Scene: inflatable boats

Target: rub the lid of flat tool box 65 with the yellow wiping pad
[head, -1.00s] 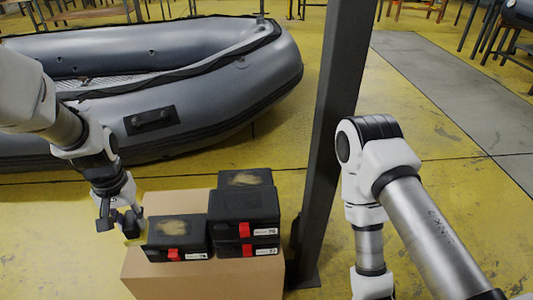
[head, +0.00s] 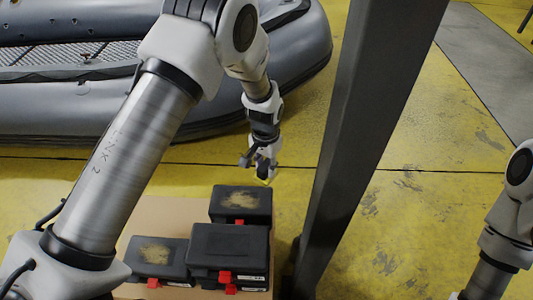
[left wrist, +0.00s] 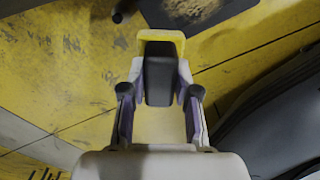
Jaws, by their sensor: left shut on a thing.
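My left gripper (head: 259,162) is shut on the yellow wiping pad (head: 268,181) and holds it just above the far edge of the back tool box (head: 240,207). In the left wrist view the pad (left wrist: 162,37) shows as a yellow rim around a dark block between the fingers. Three black flat boxes show their lids: the back one and the front-left one (head: 158,258) each have a tan dusty patch; the middle one (head: 229,248) looks clean. The numbers are too small to read, so I cannot tell which is 65. My right gripper is out of view.
The boxes stand on a cardboard-coloured surface (head: 183,212). A dark steel post (head: 345,150) rises just right of them. A grey inflatable boat (head: 300,70) lies behind. Yellow floor (head: 430,220) is free to the right of the post.

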